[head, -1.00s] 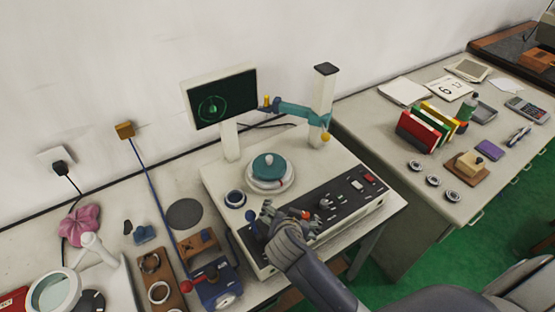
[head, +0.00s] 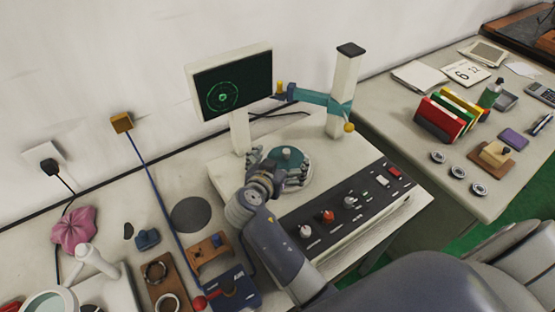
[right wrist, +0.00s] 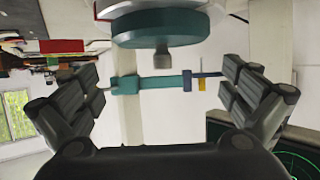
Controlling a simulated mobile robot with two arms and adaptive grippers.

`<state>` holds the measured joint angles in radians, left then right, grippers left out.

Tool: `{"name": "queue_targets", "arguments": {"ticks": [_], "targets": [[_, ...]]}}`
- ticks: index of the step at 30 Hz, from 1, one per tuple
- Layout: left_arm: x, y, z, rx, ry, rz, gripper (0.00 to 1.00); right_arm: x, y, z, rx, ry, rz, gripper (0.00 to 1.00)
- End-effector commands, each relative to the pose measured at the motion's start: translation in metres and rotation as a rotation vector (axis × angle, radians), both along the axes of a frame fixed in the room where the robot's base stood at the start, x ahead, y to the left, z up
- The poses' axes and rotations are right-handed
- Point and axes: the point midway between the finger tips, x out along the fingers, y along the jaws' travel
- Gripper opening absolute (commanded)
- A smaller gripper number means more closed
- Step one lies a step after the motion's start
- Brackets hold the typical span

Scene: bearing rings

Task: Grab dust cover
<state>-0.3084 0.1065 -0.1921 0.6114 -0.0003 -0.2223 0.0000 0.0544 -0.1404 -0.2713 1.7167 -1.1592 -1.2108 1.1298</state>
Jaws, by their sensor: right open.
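The dust cover appears to be the round teal lid (head: 292,157) with a small knob on top. It sits on the white round stage of the measuring machine in the head view. My right gripper (head: 281,170) is open at the lid, its fingers spread on either side in the head view and partly hiding it. In the right wrist view the lid (right wrist: 160,29) is at the top, its grey knob pointing down between the open, empty fingers. A gap shows between knob and fingers. My left gripper is not in view.
The machine's monitor (head: 232,84) stands behind left, and its post (head: 345,92) with a teal arm (head: 312,98) behind right. The black control panel (head: 343,208) lies in front. Wooden holders and a pink cloth-like thing (head: 73,230) are at left. Bearing rings lie on the right table.

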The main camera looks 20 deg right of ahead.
Motion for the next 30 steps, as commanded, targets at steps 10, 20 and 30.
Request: {"name": "queue_targets", "arguments": {"ticks": [10, 20, 30], "targets": [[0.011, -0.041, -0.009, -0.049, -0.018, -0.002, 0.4, 0.027, -0.026, -0.015, 0.0, -0.002, 0.001, 1.0], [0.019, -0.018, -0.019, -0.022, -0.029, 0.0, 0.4, 0.056, -0.054, -0.031, 0.0, -0.001, 0.002, 1.0], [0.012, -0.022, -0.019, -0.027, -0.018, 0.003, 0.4, 0.059, -0.057, -0.032, 0.002, -0.001, 0.002, 0.89]]}}
